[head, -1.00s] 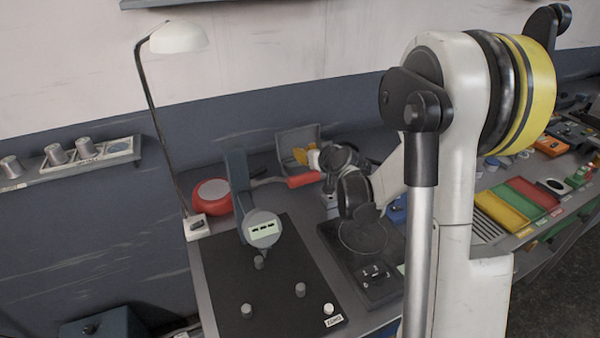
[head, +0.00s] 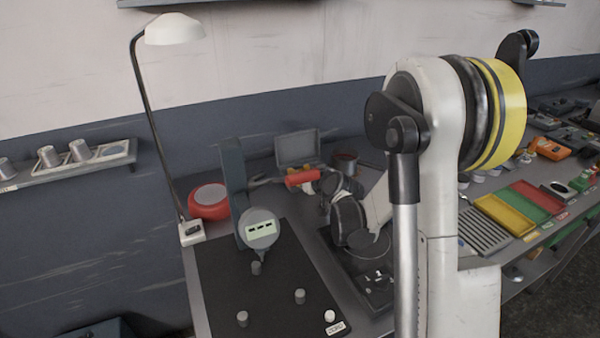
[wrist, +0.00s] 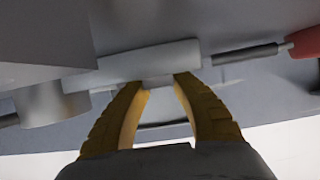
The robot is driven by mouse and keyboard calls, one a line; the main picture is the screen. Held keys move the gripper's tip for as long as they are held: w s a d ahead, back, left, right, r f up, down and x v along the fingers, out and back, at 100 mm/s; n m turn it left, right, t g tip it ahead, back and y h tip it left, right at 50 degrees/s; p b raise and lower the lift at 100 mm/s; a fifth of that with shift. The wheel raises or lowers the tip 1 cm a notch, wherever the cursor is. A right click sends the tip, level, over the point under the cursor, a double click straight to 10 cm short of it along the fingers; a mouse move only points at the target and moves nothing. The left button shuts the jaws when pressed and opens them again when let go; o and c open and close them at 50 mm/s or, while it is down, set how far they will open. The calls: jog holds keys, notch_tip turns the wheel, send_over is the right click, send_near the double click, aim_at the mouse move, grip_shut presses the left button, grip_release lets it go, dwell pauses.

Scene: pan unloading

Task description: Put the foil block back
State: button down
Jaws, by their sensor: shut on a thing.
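In the wrist view, my gripper (wrist: 163,78) has its two yellow fingers closed in on a small grey part. That part sits at the lower edge of a pale grey bar-shaped block (wrist: 150,60), which appears to be the foil block. I cannot tell whether it is lifted or touching a surface. In the head view, my dark wrist parts and the red-handled tool hide most of my gripper, and I cannot make out the block there.
The red-handled tool (head: 302,178) lies close to my gripper; its red end also shows in the wrist view (wrist: 305,42). An open grey case (head: 297,147) and a reddish-brown pot (head: 345,162) stand behind. A dial gauge (head: 260,228) stands left on a black plate (head: 270,285).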

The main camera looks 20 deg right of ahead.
jog(key=shift+f, duration=0.25)
jog(key=c, duration=1.1)
grip_release()
jog(key=shift+c, duration=0.2)
jog(key=shift+r, duration=0.1)
jog(key=shift+r, duration=0.25)
jog(key=shift+r+p, duration=0.55)
jog(key=shift+p, duration=0.25)
jog(key=p+v, duration=0.2)
jog(key=v, duration=0.8)
jog(key=shift+s+p, duration=0.35)
jog(key=shift+p, duration=0.05)
jog(key=shift+s+r, duration=0.15)
jog(key=shift+s, duration=0.4)
